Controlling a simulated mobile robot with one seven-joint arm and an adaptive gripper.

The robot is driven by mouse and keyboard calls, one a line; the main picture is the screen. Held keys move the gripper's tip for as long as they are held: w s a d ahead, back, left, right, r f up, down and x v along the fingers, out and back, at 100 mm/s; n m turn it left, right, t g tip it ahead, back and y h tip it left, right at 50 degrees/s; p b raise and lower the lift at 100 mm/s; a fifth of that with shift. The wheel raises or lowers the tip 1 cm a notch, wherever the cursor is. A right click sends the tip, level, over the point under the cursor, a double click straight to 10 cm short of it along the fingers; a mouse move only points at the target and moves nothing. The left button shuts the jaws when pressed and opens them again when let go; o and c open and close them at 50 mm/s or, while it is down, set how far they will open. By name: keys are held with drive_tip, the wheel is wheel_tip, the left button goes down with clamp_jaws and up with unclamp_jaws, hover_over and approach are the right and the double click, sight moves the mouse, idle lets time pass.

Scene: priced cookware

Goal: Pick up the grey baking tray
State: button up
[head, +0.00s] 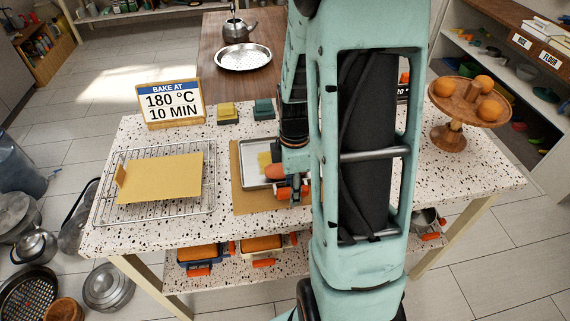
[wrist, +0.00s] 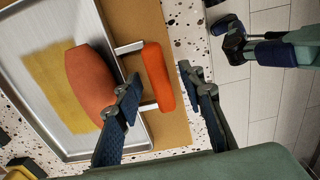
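The grey baking tray (wrist: 105,30) lies on a brown sheet (wrist: 172,120) on the speckled table. It also shows in the head view (head: 250,178), partly hidden by my arm. A mustard-yellow patch (wrist: 60,85) and a rounded orange-brown piece (wrist: 88,80) are on it. An orange handle (wrist: 158,77) stands off the tray's near side on metal struts. My gripper (wrist: 160,78) is open, with one finger on each side of this handle in the wrist view. I cannot tell whether a finger touches it. In the head view my gripper (head: 293,188) is over the tray's front right.
A wire rack (head: 208,200) with a tan board (head: 165,178) stands left. A sign (head: 170,102) reads "BAKE AT 180 °C 10 MIN". Yellow (head: 228,113) and green (head: 263,109) blocks sit behind the tray. A wooden stand (head: 450,138) with oranges is right. Orange-handled items are on the shelf below.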

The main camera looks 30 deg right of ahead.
drive_tip(key=shift+f, duration=0.25)
drive_tip(key=shift+c, duration=0.6)
clamp_jaws()
drive_tip(key=shift+r, duration=0.2)
